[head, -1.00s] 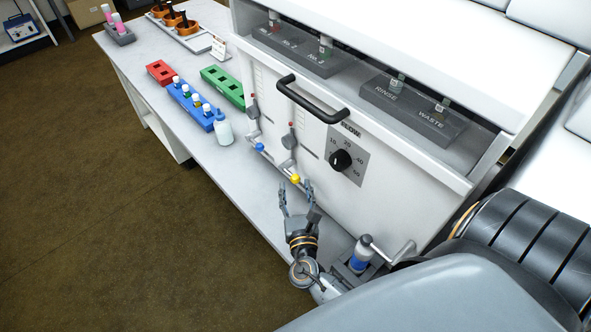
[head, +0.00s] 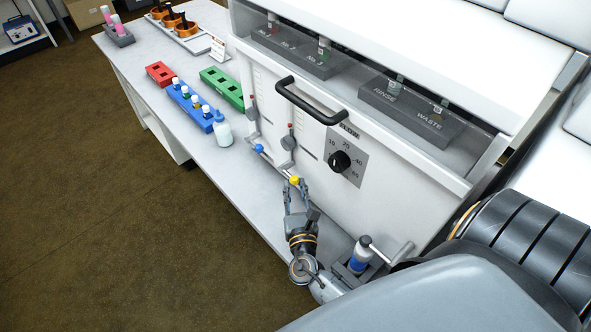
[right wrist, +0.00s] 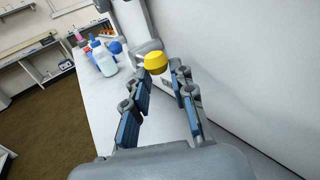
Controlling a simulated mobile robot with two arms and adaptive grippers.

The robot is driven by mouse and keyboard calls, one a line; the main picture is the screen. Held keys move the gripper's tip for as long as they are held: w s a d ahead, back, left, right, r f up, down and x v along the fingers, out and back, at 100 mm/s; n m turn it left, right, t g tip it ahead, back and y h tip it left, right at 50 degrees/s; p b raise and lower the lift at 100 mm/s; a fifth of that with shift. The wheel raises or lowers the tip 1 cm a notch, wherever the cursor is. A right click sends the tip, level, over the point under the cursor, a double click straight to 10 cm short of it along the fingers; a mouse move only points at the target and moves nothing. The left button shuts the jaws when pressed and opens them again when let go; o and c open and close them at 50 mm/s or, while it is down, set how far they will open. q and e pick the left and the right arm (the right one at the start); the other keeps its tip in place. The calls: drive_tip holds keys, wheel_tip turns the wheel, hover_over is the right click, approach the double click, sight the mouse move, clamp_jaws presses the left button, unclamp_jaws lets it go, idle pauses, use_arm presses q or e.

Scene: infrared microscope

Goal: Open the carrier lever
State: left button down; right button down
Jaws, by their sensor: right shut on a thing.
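A lever with a yellow knob (head: 295,181) sticks out low on the white instrument's front; the knob also shows in the right wrist view (right wrist: 156,64). My right gripper (head: 296,190) is shut on this yellow knob, with a finger on each side of it. It also shows in the right wrist view (right wrist: 163,78). A similar lever with a blue knob (head: 259,148) is to the left, apart from my gripper. No label by either lever is readable. My left gripper is out of view.
The instrument's front panel (head: 285,130) rises close beside my right gripper, with a black handle (head: 310,104) and a flow dial (head: 339,161). A blue-capped bottle (head: 222,131) and a blue vial rack (head: 187,103) stand further left. A bottle (head: 359,257) stands near my right forearm.

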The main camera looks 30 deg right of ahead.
drive_tip(key=shift+a, duration=0.1)
idle(0.7)
drive_tip(key=c, duration=1.1)
unclamp_jaws()
drive_tip(key=shift+w, duration=0.1)
drive_tip(key=shift+s+a, duration=0.1)
drive_tip(key=shift+s, duration=0.2)
drive_tip(key=v, duration=1.1)
drive_tip(key=shift+s+a, duration=0.15)
drive_tip(key=shift+a, duration=0.05)
